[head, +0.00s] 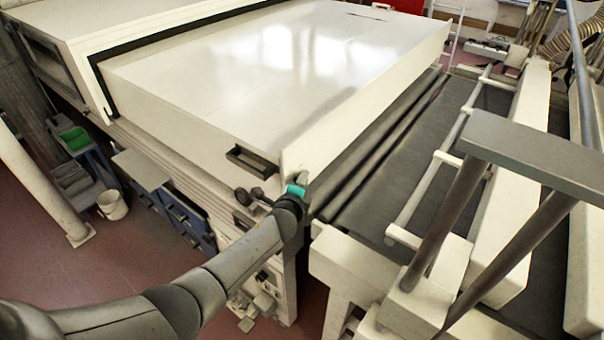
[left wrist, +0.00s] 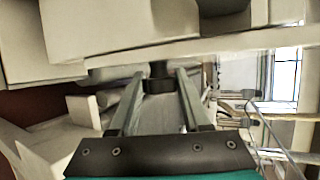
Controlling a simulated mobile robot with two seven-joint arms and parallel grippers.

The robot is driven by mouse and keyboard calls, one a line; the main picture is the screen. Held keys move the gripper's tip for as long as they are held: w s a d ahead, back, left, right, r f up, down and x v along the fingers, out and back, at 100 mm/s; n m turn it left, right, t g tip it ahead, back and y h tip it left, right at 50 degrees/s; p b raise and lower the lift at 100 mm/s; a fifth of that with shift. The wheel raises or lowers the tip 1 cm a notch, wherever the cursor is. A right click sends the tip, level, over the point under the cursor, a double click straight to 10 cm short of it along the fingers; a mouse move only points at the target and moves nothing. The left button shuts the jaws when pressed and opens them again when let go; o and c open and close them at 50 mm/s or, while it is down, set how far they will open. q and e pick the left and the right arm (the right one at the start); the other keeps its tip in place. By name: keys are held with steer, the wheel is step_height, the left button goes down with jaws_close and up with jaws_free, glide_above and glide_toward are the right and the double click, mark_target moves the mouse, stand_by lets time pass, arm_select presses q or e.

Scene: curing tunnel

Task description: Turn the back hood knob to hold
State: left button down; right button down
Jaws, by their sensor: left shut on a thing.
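The large cream hood (head: 270,60) covers the tunnel, with a black handle (head: 252,162) on its near face. My left gripper (head: 303,184) is at the hood's near right corner, mostly hidden by its own wrist in the head view. In the left wrist view, its two fingers (left wrist: 158,88) are closed around a dark round knob (left wrist: 160,72) below the hood's edge. The knob's setting cannot be read. My right gripper is not in view.
A dark conveyor belt (head: 435,150) with a pale rail (head: 440,160) runs right of the hood. A grey-topped frame (head: 530,150) stands at the right. A white bucket (head: 112,205) and a green bin (head: 74,138) are on the left. Open red floor (head: 75,270) lies at the lower left.

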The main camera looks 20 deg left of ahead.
arm_select(q)
steer(key=shift+a+r+g+p, duration=0.1)
steer(key=shift+r+g+p, duration=0.15)
steer(key=shift+g+p, duration=0.35)
steer(key=shift+w+m+g+p, duration=0.1)
steer(key=shift+m+g+p, duration=0.3)
steer(key=shift+g, duration=0.1)
steer(key=shift+f+g+y, duration=0.1)
steer(key=shift+g+y, duration=0.3)
steer(key=shift+g, duration=0.6)
steer(key=shift+m+g+y, duration=0.3)
steer(key=shift+m+g, duration=0.1)
steer(key=shift+g, duration=0.5)
steer(key=g+b, duration=0.2)
steer(key=shift+f+y+b, duration=0.25)
steer(key=shift+y+b, duration=0.05)
steer(key=shift+b, duration=0.05)
steer(key=m+g+b, duration=0.1)
steer(key=g+b, duration=0.1)
steer(key=b, duration=0.2)
steer(key=shift+r+g+y, duration=0.15)
steer(key=shift+g+y, duration=0.15)
steer(key=shift+y, duration=0.1)
